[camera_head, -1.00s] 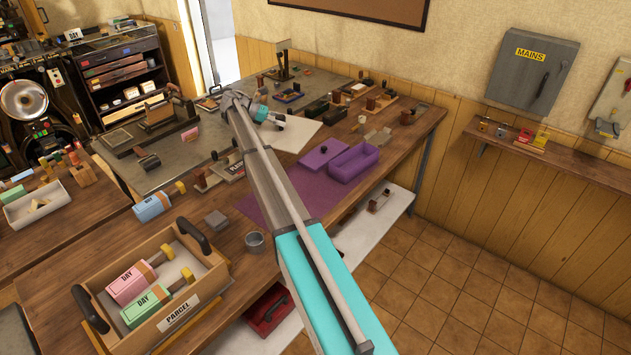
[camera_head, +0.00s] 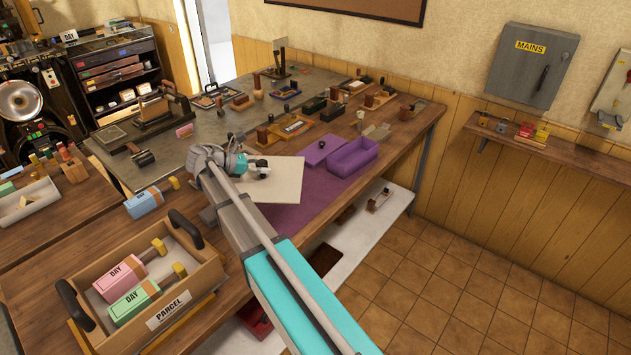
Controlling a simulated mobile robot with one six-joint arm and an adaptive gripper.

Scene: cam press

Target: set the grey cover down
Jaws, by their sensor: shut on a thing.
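The grey cover (camera_head: 283,187) looks like a flat, pale, squarish plate. It lies flat in view over the purple mat (camera_head: 312,200), and I cannot tell whether it touches the mat or hangs a little above it. My gripper (camera_head: 262,170) is at the plate's upper left part, shut on it; the fingertips are small and partly hidden by the gripper body. My arm hides the area to the lower left of the plate.
An open purple box (camera_head: 353,158) and its purple lid (camera_head: 321,152) lie just right of the plate. Several stamps and wooden blocks stand behind it. A wooden PARCEL tray (camera_head: 190,300) with pink and green blocks is at the lower left.

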